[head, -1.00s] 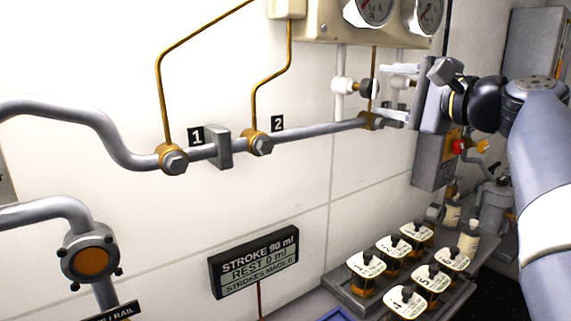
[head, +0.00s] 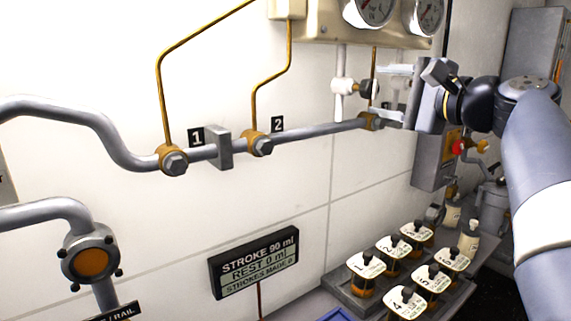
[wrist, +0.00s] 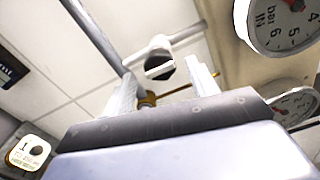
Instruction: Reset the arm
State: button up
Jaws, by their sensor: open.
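My gripper (head: 398,92) is at the upper right of the head view, its fingers pointing left towards the wall pipe. It is open, with a clear gap between the two pale fingers and nothing held. In the wrist view my gripper (wrist: 165,92) shows both fingers apart. A white valve with a dark round end (wrist: 160,66) appears beyond them. In the head view the white valve (head: 340,86) stands just left of the fingers. I cannot tell how far the fingers are from the wall.
A grey pipe (head: 310,131) with brass fittings runs along the wall. Gauges (head: 368,12) hang above the gripper. Several numbered jars (head: 366,263) stand in a rack below. A stroke display (head: 253,262) is left of them. The wall between pipe and display is clear.

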aim_at(375, 90)
jog(key=x, duration=0.3)
jog(key=shift+w+a+p, duration=0.15)
jog(key=shift+p, duration=0.15)
jog(key=shift+r+m+p, duration=0.15)
jog(key=shift+m+p, duration=0.4)
jog(key=shift+m, duration=0.05)
jog(key=shift+m+p, duration=0.7)
jog(key=shift+m, duration=0.4)
jog(key=m+p, duration=0.3)
jog(key=m, duration=0.2)
jog(key=shift+p, duration=0.35)
jog(key=m+p, duration=0.3)
jog(key=m, duration=0.2)
jog(key=shift+m+p, duration=0.3)
jog(key=shift+m, duration=0.1)
jog(key=shift+f+m+p, duration=0.2)
jog(key=shift+m+p, duration=0.75)
jog(key=shift+m, duration=1.05)
